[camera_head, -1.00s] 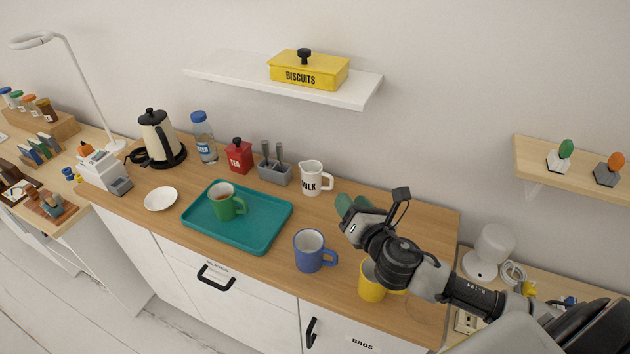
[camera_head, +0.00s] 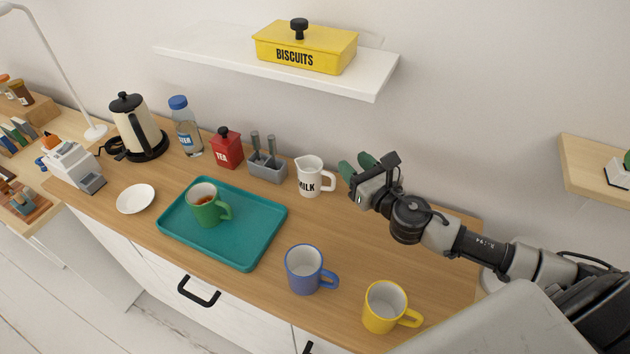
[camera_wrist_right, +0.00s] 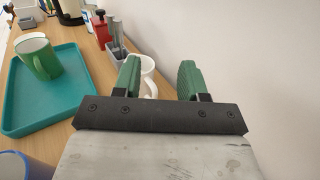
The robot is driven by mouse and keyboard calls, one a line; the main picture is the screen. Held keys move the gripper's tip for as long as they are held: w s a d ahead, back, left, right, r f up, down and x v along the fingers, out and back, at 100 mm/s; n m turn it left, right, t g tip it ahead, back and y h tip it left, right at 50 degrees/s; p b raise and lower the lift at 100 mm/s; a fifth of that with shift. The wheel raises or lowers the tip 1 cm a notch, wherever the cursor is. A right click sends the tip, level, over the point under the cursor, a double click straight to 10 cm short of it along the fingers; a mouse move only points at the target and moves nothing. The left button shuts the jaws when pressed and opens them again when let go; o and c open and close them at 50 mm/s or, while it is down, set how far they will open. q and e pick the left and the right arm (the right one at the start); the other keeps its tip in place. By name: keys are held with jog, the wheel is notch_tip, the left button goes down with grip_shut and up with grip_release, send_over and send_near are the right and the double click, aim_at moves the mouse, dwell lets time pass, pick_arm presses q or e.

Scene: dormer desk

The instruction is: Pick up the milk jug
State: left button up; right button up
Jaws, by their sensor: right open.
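The white milk jug (camera_head: 310,177) with "MILK" lettering stands upright on the wooden counter, its handle to the right. In the right wrist view the jug (camera_wrist_right: 147,75) shows partly behind the left green finger. My right gripper (camera_head: 356,166) is open and empty, just to the right of the jug and close to its handle. Its two green fingertips also show in the right wrist view (camera_wrist_right: 160,78), with a clear gap between them. I cannot tell whether a finger touches the handle. My left gripper is not in view.
The grey cutlery holder (camera_head: 267,166) stands close left of the jug. A teal tray (camera_head: 245,245) with a green mug (camera_head: 205,207) lies front left. A blue mug (camera_head: 303,270) and a yellow mug (camera_head: 384,305) stand in front. A shelf (camera_head: 220,65) hangs above.

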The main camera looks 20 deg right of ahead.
notch_tip(320, 180, down, 5)
jog(key=b, duration=0.7)
send_near(335, 185)
jog(key=w, duration=0.3)
jog(key=shift+w+a+f, duration=0.1)
jog(key=shift+a+f, duration=0.1)
jog(key=shift+f, duration=0.2)
jog(key=shift+w+r+p, duration=0.3)
jog(key=shift+w+r, duration=0.1)
jog(key=shift+w, duration=0.05)
jog(key=w, duration=0.4)
jog(key=w+a, duration=0.1)
jog(key=w, duration=0.1)
jog(key=shift+w+f+p, duration=0.15)
jog(key=shift+w+p, duration=0.15)
jog(key=shift+p, duration=0.05)
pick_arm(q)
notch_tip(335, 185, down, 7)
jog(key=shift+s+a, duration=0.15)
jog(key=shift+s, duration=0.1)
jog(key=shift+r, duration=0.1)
pick_arm(e)
jog(key=shift+s, duration=0.1)
grip_shut()
